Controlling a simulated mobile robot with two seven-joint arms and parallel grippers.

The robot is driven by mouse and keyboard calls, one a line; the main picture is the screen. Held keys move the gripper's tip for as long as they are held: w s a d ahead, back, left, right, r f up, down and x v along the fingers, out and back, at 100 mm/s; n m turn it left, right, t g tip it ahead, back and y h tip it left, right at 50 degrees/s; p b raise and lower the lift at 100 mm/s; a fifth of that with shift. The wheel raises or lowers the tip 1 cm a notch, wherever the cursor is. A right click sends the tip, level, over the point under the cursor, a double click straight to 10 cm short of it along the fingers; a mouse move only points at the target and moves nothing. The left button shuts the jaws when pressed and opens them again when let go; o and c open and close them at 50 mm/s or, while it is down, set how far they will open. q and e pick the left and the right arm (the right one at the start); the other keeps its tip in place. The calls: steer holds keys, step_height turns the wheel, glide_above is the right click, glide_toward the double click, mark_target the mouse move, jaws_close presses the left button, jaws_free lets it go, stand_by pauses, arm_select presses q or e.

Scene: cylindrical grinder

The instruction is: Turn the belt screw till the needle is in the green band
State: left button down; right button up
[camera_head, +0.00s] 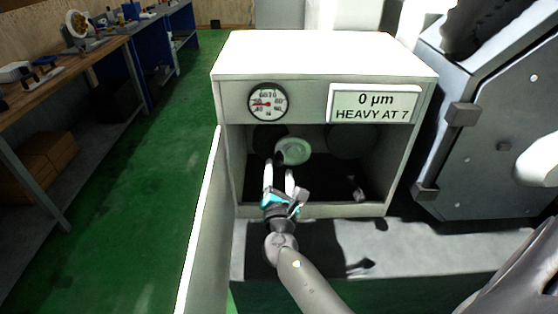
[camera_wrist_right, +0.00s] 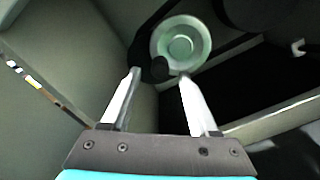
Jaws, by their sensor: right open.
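The gauge (camera_head: 267,102) is a round white dial on the upper left of the cabinet front. Its reddish needle points left; I cannot make out the green band at this size. Inside the open cabinet is a pale green pulley (camera_head: 292,150), also in the right wrist view (camera_wrist_right: 181,45). A small dark round knob (camera_wrist_right: 158,68), which looks like the belt screw, shows between the fingertips in that view. My right gripper (camera_head: 279,173) is open and points into the cabinet; it also shows in the wrist view (camera_wrist_right: 160,76). Contact with the knob cannot be told. My left gripper is out of view.
The cabinet door (camera_head: 203,225) stands open at the left. The cabinet's lower front edge (camera_head: 340,211) lies below the opening.

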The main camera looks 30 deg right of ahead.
mark_target(279, 164)
steer(key=shift+x, duration=2.3)
steer(key=shift+c, duration=0.4)
jaws_close()
